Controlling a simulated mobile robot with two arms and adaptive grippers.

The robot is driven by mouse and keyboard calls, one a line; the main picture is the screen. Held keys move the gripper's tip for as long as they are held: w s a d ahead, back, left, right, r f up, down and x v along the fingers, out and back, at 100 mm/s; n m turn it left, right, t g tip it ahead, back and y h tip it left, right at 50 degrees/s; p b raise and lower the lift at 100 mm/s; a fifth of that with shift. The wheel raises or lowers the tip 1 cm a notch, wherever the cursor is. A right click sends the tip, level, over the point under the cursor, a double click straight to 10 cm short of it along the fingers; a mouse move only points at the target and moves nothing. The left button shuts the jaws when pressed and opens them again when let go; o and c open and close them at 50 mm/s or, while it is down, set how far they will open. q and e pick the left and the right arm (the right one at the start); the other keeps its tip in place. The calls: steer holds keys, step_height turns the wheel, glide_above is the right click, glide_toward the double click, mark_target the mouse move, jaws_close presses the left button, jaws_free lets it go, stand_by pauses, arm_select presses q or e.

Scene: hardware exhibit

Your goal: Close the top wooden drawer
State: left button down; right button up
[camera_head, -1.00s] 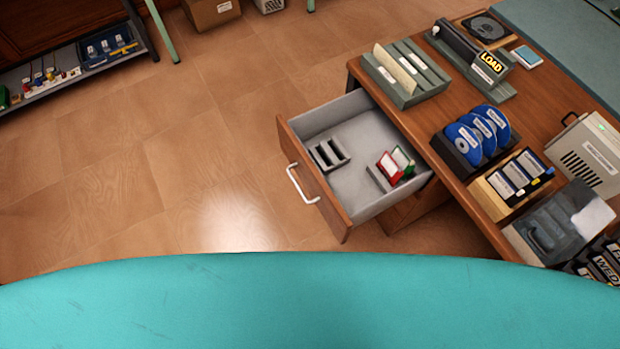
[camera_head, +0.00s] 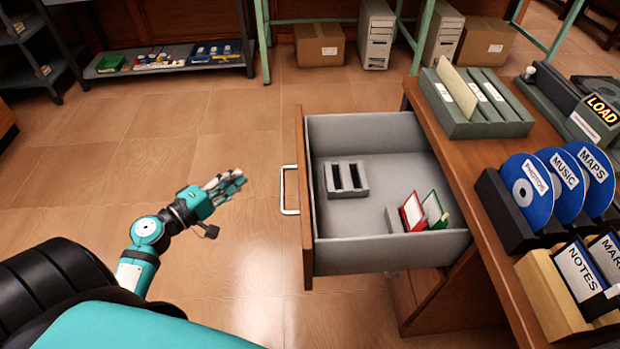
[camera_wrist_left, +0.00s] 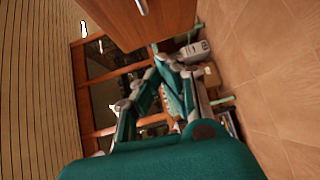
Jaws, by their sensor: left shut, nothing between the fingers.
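The top wooden drawer (camera_head: 306,215) stands pulled out from the desk, with its grey inside showing. Its pale bar handle (camera_head: 289,190) is on the front, facing left. My left gripper (camera_head: 238,180) is shut and empty, to the left of the handle and apart from it. In the left wrist view, the gripper's fingers (camera_wrist_left: 160,58) show in the middle, and the drawer front (camera_wrist_left: 165,22) with part of its handle (camera_wrist_left: 142,6) shows at the top. My right gripper is not in view.
The drawer holds a grey slotted block (camera_head: 346,180) and red and green cards (camera_head: 425,211). The desk top (camera_head: 478,160) carries a grey file rack (camera_head: 470,118) and blue discs (camera_head: 528,187). Open floor lies left of the drawer. A low shelf (camera_head: 165,68) stands at the back.

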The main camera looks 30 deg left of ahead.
arm_select(q)
steer(key=w+d+r+p, duration=0.1)
steer(key=w+d+p, duration=0.1)
steer(key=w+d, duration=0.4)
steer(key=w, duration=0.5)
steer(key=shift+w+r+t, duration=0.35)
steer(key=shift+r+t, duration=0.05)
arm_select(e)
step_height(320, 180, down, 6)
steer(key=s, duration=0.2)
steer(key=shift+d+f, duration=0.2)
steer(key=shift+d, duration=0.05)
